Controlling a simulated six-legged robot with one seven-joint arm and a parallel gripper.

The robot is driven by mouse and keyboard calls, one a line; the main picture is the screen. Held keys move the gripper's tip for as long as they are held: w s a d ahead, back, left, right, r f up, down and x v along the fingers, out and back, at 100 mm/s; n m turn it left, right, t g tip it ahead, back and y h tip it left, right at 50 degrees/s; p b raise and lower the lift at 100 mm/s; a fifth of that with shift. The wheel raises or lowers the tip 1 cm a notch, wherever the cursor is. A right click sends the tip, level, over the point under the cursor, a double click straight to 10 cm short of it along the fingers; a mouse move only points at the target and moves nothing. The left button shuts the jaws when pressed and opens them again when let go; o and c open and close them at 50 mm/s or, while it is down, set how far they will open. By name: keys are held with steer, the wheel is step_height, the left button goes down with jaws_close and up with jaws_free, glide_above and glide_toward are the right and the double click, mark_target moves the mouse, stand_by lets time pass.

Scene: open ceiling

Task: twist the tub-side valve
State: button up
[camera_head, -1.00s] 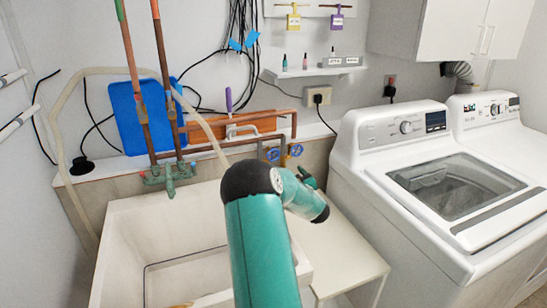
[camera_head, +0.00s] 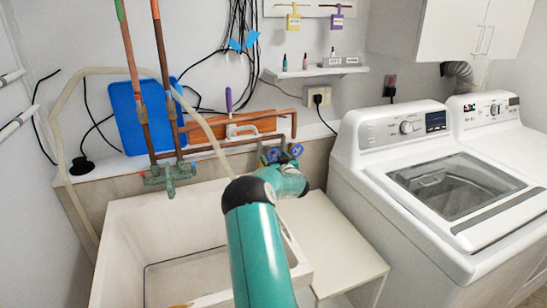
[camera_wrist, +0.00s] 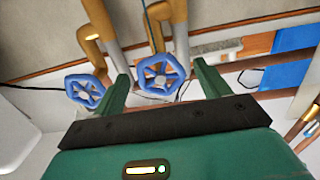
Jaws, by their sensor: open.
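Two blue handwheel valves sit on copper pipes at the wall behind the tub. The tub-side valve (camera_head: 272,155) is the left one in the head view; the other valve (camera_head: 296,150) is closer to the washer. In the wrist view, turned over, the tub-side valve (camera_wrist: 162,75) shows between the two green fingers of my gripper (camera_wrist: 161,69), with a gap on each side. The other valve (camera_wrist: 84,91) is outside the left finger. My gripper is open and holds nothing. In the head view my arm hides the fingers.
The white tub (camera_head: 130,225) is at the left, with a green-crusted tap (camera_head: 168,177) above it. A beige counter (camera_head: 335,240) lies between tub and washer (camera_head: 440,190). Pipes and an orange board (camera_head: 255,125) are close behind the valves.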

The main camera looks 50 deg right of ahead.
steer(key=shift+x, duration=0.95)
steer(key=shift+c, duration=0.4)
steer(key=c, duration=0.9)
